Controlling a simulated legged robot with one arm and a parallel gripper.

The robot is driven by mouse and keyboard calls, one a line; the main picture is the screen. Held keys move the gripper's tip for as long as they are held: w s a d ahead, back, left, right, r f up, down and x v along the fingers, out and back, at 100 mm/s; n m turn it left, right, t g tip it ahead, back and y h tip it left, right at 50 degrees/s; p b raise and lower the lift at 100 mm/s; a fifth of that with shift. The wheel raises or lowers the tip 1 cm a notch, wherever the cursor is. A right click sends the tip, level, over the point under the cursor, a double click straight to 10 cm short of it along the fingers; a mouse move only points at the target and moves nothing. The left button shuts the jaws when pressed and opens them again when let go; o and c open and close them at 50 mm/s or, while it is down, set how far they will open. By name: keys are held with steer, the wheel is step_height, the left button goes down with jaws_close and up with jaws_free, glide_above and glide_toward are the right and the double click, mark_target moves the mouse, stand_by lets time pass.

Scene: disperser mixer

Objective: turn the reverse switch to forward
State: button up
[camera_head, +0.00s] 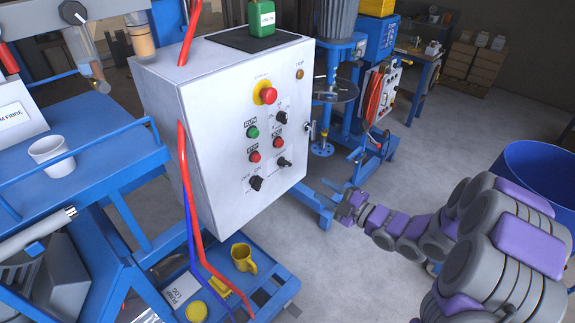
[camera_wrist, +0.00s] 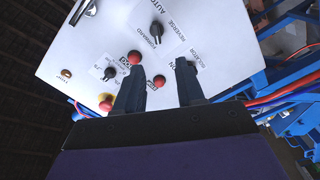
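The reverse switch is a black rotary knob (camera_wrist: 156,30) on the white control cabinet (camera_wrist: 90,40). In the wrist view, FORWARD and REVERSE labels flank it; which one it points to is hard to tell. In the head view the same knob (camera_head: 285,163) sits low on the panel's right side. My gripper (camera_wrist: 160,70) is open and empty. Its two dark fingers are apart, with the knob above the gap between them in the picture, not between the fingertips. In the head view, my gripper (camera_head: 349,205) is right of and below the cabinet.
Other controls are close by: an emergency stop (camera_head: 268,95), a green button (camera_head: 252,132), a red button (camera_head: 254,157) and an OFF/ON knob (camera_head: 256,183). A door handle (camera_head: 310,131) is on the cabinet's right edge. Red hoses (camera_head: 186,165) hang at the left.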

mark_target(290, 166)
steer(key=shift+w+d+x, duration=0.15)
steer(key=shift+x, duration=2.05)
steer(key=shift+w+d+x, duration=0.1)
steer(key=shift+w+x, duration=0.1)
steer(key=shift+x, duration=2)
steer(key=shift+w+d+x, duration=0.15)
steer(key=shift+x, duration=2.05)
steer(key=shift+a, duration=0.7)
steer(key=shift+d+f, duration=0.1)
steer(key=shift+d, duration=0.1)
steer(key=c, duration=0.7)
